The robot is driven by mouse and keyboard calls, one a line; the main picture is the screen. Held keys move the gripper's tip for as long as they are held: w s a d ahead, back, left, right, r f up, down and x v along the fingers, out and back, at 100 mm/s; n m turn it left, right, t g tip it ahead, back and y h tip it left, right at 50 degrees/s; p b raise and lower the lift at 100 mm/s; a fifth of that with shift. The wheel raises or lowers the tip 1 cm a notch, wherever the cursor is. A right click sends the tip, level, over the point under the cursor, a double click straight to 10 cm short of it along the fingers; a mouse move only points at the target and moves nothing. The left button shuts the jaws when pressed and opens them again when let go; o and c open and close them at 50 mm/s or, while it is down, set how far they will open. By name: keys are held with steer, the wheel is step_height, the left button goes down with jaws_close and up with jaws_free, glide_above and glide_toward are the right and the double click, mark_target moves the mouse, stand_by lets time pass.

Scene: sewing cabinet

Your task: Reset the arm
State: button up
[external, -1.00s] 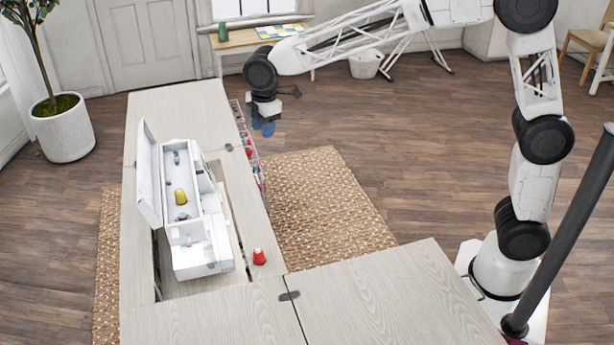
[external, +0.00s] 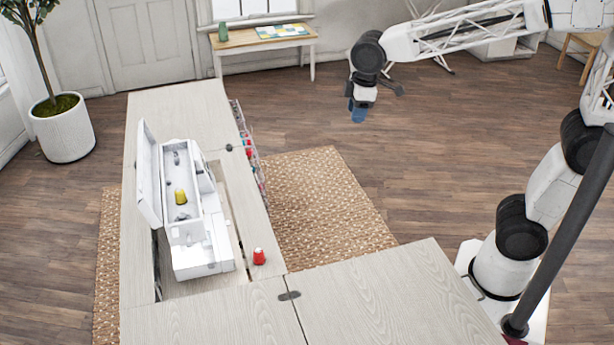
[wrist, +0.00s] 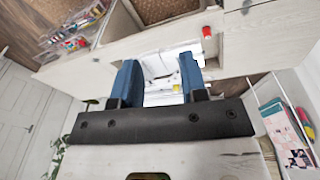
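My gripper (external: 359,114) hangs in the air to the right of the sewing cabinet (external: 165,108), above the wood floor. In the wrist view its two blue fingers (wrist: 158,80) stand apart with nothing held between them, so it is open. The white sewing machine (external: 205,250) sits in the cabinet's recess, its top lid swung up. A yellow spool (external: 180,197) is in its top compartment. A red spool (external: 259,257) stands upright on the cabinet top, right of the machine; it also shows in the wrist view (wrist: 207,32).
A rack of thread (external: 246,145) hangs on the cabinet's right side. A woven rug (external: 325,210) lies beside the cabinet. A potted plant (external: 63,130) stands at the left and a small wooden table (external: 265,39) at the back. The space around my gripper is clear.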

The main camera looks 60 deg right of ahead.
steer(key=s+d+f+m, duration=0.3)
steer(key=s, duration=0.8)
steer(key=s+d+f+m, duration=0.3)
steer(key=s+d, duration=0.1)
steer(key=s, duration=0.8)
steer(key=shift+s+f+m+t, duration=0.15)
steer(key=shift+m+t, duration=0.25)
